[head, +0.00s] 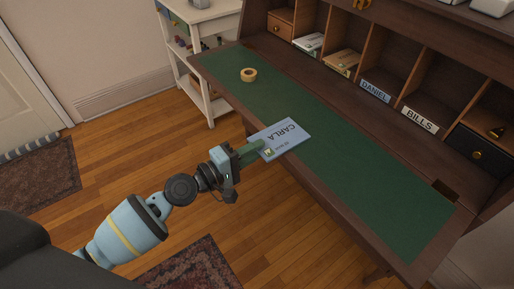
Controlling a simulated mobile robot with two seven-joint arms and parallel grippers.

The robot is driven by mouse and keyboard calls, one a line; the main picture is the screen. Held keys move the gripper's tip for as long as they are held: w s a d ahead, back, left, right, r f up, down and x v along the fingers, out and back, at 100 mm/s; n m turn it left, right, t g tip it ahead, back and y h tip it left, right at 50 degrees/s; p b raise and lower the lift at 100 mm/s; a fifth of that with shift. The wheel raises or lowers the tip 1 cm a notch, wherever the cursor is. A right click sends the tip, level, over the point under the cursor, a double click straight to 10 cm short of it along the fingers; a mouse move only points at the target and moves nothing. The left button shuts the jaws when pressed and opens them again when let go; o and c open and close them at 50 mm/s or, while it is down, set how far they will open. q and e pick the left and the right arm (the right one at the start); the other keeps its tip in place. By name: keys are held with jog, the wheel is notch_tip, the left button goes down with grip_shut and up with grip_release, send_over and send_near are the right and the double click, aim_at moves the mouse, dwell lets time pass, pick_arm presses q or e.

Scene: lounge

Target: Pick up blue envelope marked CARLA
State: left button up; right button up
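The pale blue envelope (292,135) marked CARLA is at the front edge of the desk's green writing surface (340,170), partly out past that edge. Its lettering appears upside down. My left gripper (267,150) comes in from the front left and has its green fingers at the envelope's near left corner. One finger lies over the top face, and the part under the envelope is hidden. The fingers look closed on the corner. I cannot tell whether the envelope is lifted clear of the desk. My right gripper is not in view.
Pigeonholes behind carry labels DANIEL (375,91) and BILLS (420,119); two left ones hold envelopes (308,43). A white shelf cart (205,60) stands left of the desk. The green surface to the right is clear.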

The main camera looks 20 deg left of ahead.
pick_arm(q)
grip_shut()
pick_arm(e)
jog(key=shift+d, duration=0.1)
pick_arm(q)
jog(key=shift+r, duration=0.1)
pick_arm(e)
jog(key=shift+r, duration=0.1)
